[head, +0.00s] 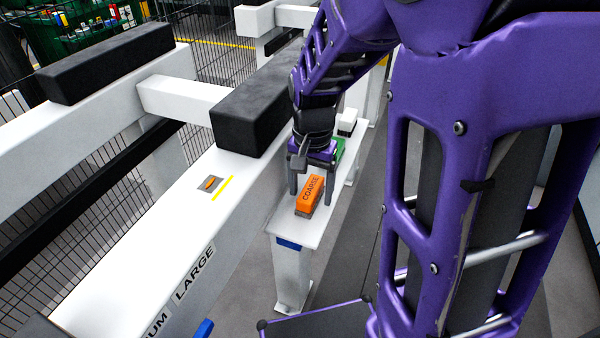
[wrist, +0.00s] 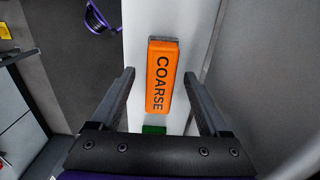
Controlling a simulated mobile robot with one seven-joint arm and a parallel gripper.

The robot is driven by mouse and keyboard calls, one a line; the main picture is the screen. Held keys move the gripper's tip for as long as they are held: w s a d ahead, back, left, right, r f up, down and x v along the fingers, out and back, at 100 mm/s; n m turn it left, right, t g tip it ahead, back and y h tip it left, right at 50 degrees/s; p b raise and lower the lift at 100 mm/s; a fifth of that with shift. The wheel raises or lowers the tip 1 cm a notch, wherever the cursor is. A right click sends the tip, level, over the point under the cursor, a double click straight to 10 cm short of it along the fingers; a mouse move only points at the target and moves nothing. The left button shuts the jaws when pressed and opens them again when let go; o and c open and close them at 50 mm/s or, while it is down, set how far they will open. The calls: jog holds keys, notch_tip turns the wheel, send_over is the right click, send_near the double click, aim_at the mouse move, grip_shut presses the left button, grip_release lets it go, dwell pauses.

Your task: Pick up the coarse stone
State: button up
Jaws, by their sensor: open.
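The coarse stone (head: 309,195) is an orange block with a grey underside, marked COARSE. It lies on a narrow white shelf (head: 287,228) beside the large white beam. In the wrist view the coarse stone (wrist: 162,78) shows its label running lengthwise. My gripper (head: 307,190) is above the shelf with its fingers pointing down near the stone. In the wrist view my open gripper (wrist: 163,75) has one finger on each side of the stone, with gaps on both sides. I cannot tell how far the fingertips are above the shelf.
A green block (head: 339,150) sits behind the coarse stone on the shelf, and its edge shows in the wrist view (wrist: 154,129). A white block (head: 347,121) stands farther back. The white beam (head: 150,235) with black pads (head: 252,110) runs along the left.

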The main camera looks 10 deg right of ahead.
aim_at(311, 189)
jog(key=shift+c, duration=0.3)
grip_shut()
notch_tip(311, 189, up, 10)
jog(key=shift+r+p, duration=0.1)
jog(key=shift+p, duration=0.9)
jog(key=c, duration=0.6)
grip_release()
grip_shut()
jog(key=shift+s, duration=0.1)
